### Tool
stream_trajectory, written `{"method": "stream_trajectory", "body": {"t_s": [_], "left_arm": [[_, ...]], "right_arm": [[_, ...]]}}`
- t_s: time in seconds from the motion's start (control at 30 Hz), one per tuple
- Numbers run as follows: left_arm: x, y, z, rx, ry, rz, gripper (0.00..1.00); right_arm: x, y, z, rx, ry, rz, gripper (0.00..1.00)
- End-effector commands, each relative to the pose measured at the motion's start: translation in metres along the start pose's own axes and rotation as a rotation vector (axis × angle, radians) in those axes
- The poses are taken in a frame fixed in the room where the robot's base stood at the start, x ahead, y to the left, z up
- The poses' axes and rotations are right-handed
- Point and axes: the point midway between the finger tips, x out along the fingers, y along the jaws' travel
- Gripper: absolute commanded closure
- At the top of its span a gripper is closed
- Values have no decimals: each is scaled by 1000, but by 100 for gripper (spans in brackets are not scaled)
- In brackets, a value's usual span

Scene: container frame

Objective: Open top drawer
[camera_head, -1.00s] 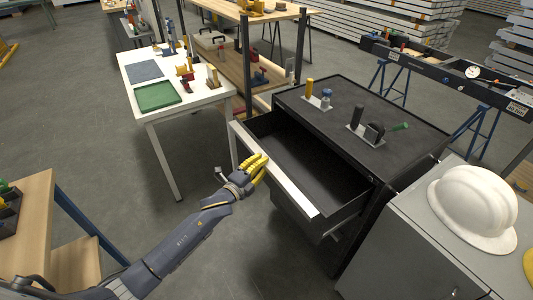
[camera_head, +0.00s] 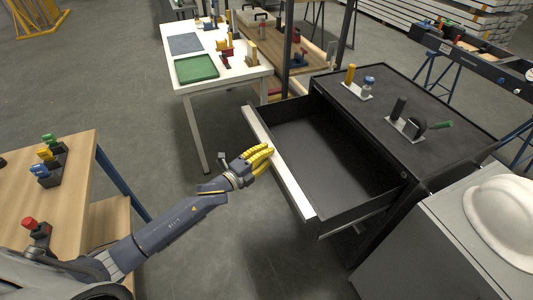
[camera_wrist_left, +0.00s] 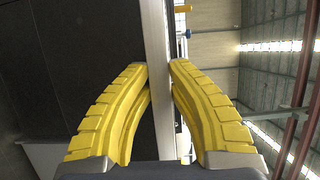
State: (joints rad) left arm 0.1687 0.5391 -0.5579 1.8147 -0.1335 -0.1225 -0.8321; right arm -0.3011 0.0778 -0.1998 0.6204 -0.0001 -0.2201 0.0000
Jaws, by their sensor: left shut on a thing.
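The top drawer (camera_head: 325,160) of the black cabinet (camera_head: 455,128) is pulled out, and its dark, empty inside shows in the head view. Its light front edge (camera_head: 283,168) runs across the near side. My left gripper (camera_head: 262,158) is at this front edge, with yellow ridged fingers. In the left wrist view the fingers (camera_wrist_left: 159,75) lie on both sides of the pale drawer front (camera_wrist_left: 157,60) and are shut on it. My right gripper is not in view.
Tool holders (camera_head: 408,125) stand on the cabinet top. A grey cabinet with a white hard hat (camera_head: 502,215) is at the right. A white table (camera_head: 225,78) stands behind left, a wooden table (camera_head: 60,180) at the left. Floor around my left arm is clear.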

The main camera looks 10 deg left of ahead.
Motion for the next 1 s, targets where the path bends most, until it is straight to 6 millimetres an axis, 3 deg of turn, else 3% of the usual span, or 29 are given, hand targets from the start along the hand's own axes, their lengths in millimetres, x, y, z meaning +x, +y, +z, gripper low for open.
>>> {"method": "stream_trajectory", "body": {"t_s": [0.03, 0.2, 0.53, 0.83, 0.87, 0.97, 1.0], "left_arm": [[-2, 8, 1, 2, -5, 16, 78], [-1, 6, 1, 2, -4, 11, 60], [0, -1, 1, 2, -2, 4, 60], [0, -43, 1, 4, 0, -2, 60], [0, -49, 1, 5, 0, -2, 55], [1, -68, 1, 4, 2, -9, 28], [1, -73, 1, 4, 1, -8, 24]], "right_arm": [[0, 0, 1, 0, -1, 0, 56], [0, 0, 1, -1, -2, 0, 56], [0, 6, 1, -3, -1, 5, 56], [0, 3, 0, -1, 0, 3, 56], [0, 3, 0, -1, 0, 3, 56], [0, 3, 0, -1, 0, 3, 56], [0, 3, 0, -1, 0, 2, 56]]}}
